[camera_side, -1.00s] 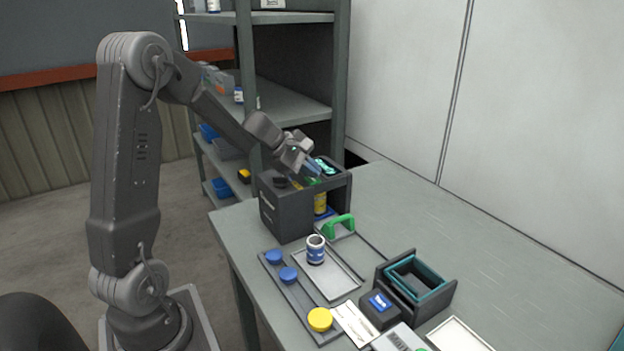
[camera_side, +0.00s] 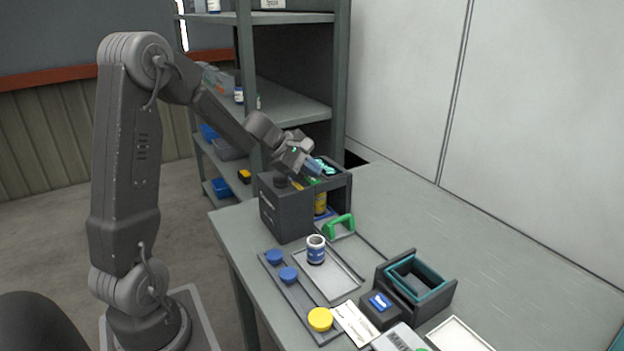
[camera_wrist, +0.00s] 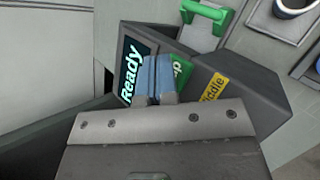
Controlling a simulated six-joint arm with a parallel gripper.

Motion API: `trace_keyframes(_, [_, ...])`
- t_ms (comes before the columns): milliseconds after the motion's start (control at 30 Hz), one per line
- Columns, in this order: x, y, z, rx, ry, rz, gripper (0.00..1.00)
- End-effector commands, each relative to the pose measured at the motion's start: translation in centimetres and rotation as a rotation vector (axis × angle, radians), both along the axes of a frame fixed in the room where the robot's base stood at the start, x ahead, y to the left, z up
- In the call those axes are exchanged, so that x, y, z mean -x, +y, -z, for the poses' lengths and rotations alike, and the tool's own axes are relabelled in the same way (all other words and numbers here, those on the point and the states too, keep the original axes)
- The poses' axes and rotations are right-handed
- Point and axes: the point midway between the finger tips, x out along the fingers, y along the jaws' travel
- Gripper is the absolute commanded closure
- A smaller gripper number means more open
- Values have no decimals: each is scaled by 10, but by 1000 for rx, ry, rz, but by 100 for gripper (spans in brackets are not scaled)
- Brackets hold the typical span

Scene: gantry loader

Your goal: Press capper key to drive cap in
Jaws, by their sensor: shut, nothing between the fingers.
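The capper (camera_side: 285,217) is a dark box at the back left of the table, and its screen (camera_wrist: 130,76) reads "Ready" in the wrist view. My gripper (camera_side: 314,169) is over the top of the capper, shut and empty. In the wrist view its blue fingertips (camera_wrist: 155,72) lie beside a green key (camera_wrist: 182,72), covering part of it and its lettering. I cannot tell whether they touch it. A yellow label (camera_wrist: 213,87), partly hidden, is to the right. A yellow-banded bottle (camera_side: 320,204) stands inside the capper's opening.
A green handle (camera_side: 340,224) sits in front of the capper. Blue caps (camera_side: 289,275) and a yellow cap (camera_side: 320,319) lie on a strip. A dark holder (camera_side: 416,287) stands at right. The table's right back is clear.

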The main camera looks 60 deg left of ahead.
Motion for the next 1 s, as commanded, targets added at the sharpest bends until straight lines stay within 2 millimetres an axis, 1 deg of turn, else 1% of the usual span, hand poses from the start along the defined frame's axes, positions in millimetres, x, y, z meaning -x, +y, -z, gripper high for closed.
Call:
trace_keyframes(33, [4, -2, 13, 5, 27, 4, 100])
trace_keyframes(167, [4, -2, 12, 5, 26, 4, 100])
trace_keyframes(433, [5, -3, 1, 8, 25, 2, 100])
trace_keyframes(767, [4, -2, -4, 8, 18, 1, 100])
trace_keyframes(1000, [4, -2, -26, 7, 14, 1, 100])
